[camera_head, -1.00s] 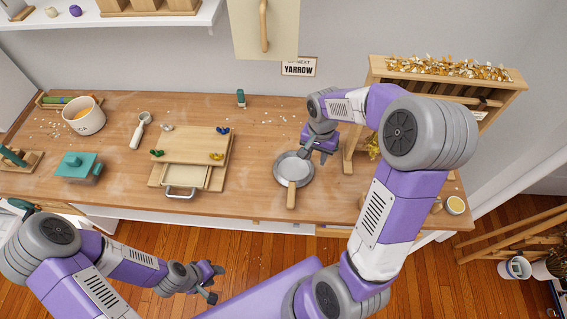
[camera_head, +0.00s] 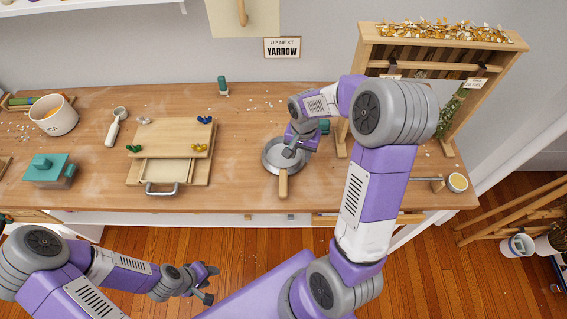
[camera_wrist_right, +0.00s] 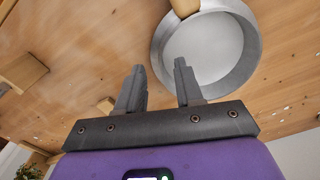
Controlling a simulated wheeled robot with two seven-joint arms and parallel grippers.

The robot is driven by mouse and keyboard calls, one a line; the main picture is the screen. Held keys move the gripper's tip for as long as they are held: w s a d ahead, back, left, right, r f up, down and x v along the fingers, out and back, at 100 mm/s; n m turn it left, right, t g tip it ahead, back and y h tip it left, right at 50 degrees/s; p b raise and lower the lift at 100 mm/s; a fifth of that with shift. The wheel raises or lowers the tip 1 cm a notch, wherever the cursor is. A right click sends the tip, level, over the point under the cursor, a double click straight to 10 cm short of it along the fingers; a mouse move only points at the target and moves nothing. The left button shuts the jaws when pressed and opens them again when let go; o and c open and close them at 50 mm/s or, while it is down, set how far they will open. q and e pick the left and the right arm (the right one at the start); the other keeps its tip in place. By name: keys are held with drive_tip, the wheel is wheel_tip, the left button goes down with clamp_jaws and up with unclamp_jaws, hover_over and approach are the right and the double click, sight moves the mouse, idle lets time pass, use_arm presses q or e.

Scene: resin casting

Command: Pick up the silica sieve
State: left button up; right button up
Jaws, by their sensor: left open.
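The silica sieve (camera_head: 272,157) is a round grey metal pan with a wooden handle (camera_head: 283,184) towards the table's front edge. It lies on the wooden table in the middle. In the right wrist view the sieve (camera_wrist_right: 205,50) sits beyond and to the right of the fingers. My right gripper (camera_head: 294,150) hangs over the upper right rim of the sieve in the head view. In the wrist view this gripper (camera_wrist_right: 159,68) is open with nothing between its fingers. My left gripper (camera_head: 209,283) is open and empty, in front of the table over the floor.
A wooden press board with a metal handle (camera_head: 162,189) lies left of the sieve. A white scoop (camera_head: 116,128), a pot (camera_head: 54,116) and a teal-lidded box (camera_head: 45,168) stand further left. A wooden rack (camera_head: 366,50) stands at the right. Table around the sieve is mostly clear.

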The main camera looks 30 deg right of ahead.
wheel_tip(320, 180, down, 2)
drive_tip(key=shift+w+f, duration=0.1)
drive_tip(key=shift+f, duration=0.15)
clamp_jaws()
